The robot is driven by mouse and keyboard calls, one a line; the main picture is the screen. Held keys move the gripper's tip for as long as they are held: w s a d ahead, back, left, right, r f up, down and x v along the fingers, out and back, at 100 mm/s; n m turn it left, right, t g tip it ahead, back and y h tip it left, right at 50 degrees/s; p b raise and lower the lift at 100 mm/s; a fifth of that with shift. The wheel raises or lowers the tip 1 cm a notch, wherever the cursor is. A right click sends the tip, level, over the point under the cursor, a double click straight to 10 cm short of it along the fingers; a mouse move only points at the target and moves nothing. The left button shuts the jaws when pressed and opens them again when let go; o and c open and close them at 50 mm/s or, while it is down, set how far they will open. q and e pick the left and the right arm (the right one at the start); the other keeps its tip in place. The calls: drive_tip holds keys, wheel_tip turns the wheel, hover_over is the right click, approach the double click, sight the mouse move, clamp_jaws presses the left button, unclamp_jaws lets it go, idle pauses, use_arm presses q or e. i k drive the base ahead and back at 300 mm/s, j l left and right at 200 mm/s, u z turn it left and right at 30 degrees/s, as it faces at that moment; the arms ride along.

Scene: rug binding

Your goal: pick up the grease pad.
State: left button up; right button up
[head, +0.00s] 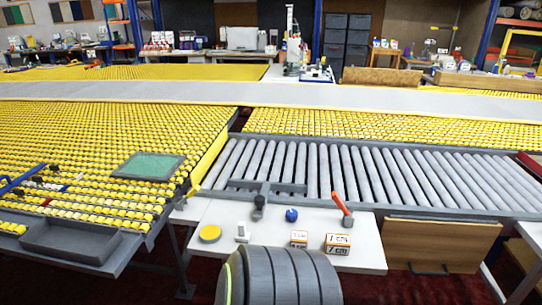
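No object is labelled as a grease pad, and I cannot tell for certain which one it is. A flat round yellow disc (210,233) with a darker rim lies at the left end of the white worktop (370,256). A green rectangular pad (150,165) in a grey frame lies on the yellow ball table to the left, near its right edge. Neither of my grippers is in the head view, and nothing is seen touching either object.
On the worktop are a small white item (242,232), a blue round object (291,215), an orange-handled hammer (342,209) and two small boxes (337,244). A roller conveyor (400,176) runs behind. An empty grey tray (70,239) is at the left.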

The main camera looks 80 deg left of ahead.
sight(242, 236)
drive_tip(key=u, duration=2.95)
